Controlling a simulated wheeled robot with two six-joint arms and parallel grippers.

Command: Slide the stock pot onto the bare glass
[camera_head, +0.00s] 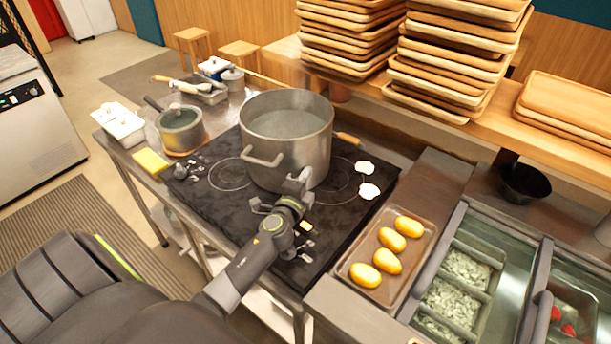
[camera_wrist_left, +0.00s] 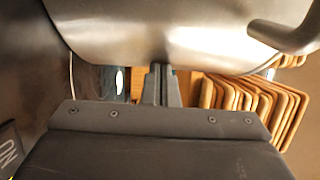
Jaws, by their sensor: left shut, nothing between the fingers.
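The large steel stock pot (camera_head: 310,155) stands upright on the black glass cooktop (camera_head: 325,240), between a left and a right burner ring, with pale liquid inside. One loop handle (camera_head: 264,157) faces the front left. My left gripper (camera_head: 299,178) is shut and empty, its fingertips in front of the pot's lower wall. I cannot tell whether they touch it. In the left wrist view, the shut fingers (camera_wrist_left: 160,85) point at the pot wall (camera_wrist_left: 165,30), with a handle (camera_wrist_left: 290,30) at upper right. Bare glass shows left and in front of the pot. My right gripper is out of view.
A smaller lidded pot (camera_head: 181,130) and a yellow sponge (camera_head: 151,162) stand left of the cooktop. White patches (camera_head: 369,191) lie on its right side. A tray (camera_head: 405,265) with several yellow items is at the right. Wooden trays (camera_head: 455,60) are stacked behind.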

